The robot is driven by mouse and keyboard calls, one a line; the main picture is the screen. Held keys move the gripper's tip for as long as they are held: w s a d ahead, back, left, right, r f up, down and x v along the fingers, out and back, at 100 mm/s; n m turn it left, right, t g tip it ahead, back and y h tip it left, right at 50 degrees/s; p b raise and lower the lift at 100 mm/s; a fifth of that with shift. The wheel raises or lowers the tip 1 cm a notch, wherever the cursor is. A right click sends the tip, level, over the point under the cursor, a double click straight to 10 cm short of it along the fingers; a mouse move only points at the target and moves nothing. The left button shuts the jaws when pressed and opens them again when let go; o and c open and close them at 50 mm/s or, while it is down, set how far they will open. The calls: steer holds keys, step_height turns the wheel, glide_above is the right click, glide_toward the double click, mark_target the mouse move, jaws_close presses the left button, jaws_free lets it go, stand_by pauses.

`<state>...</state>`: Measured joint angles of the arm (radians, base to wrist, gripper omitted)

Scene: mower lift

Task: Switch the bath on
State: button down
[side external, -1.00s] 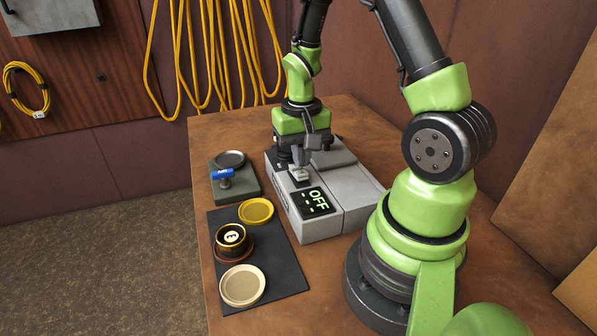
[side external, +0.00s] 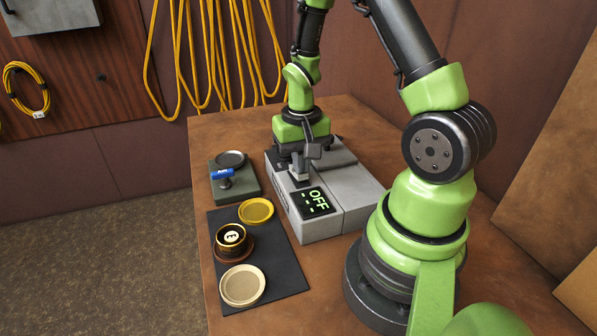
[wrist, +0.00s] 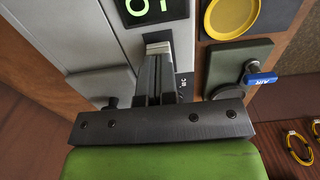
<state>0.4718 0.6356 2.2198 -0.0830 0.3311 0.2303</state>
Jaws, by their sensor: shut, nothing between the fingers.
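The bath is a light grey box (side external: 335,215) on the table. A small pale switch (wrist: 158,46) sits on the bath's top beside the display. My gripper (side external: 299,177) is shut and empty, pointing down over the switch. In the wrist view its fingertips (wrist: 158,57) are right at the switch's edge. I cannot tell whether they touch it. The fingers partly hide the switch in the side view.
Left of the bath, a green-grey block (side external: 236,184) carries a blue-handled valve (side external: 222,173). In front of it, a dark mat (side external: 285,268) holds a yellow dish (side external: 256,211), a dark gold-rimmed cup (side external: 231,236) and a beige dish (side external: 242,286). Yellow cables (side external: 215,50) hang on the wall.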

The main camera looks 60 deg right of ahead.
steer(key=shift+f, duration=0.35)
steer(key=shift+r, duration=3.5)
steer(key=shift+a+r, duration=0.1)
steer(key=shift+r, duration=0.1)
steer(key=s+a+r+n+t+y, duration=0.1)
steer(key=s+a+r+n+t, duration=0.1)
steer(key=a+r, duration=0.5)
steer(key=s+a+r+n+t+y, duration=0.1)
steer(key=s+a+r+n+t, duration=0.2)
steer(key=s+a+r+t, duration=0.2)
step_height(320, 180, up, 3)
steer(key=shift+s+a+r, duration=0.2)
steer(key=shift+s+a, duration=0.4)
steer(key=shift+a, duration=0.45)
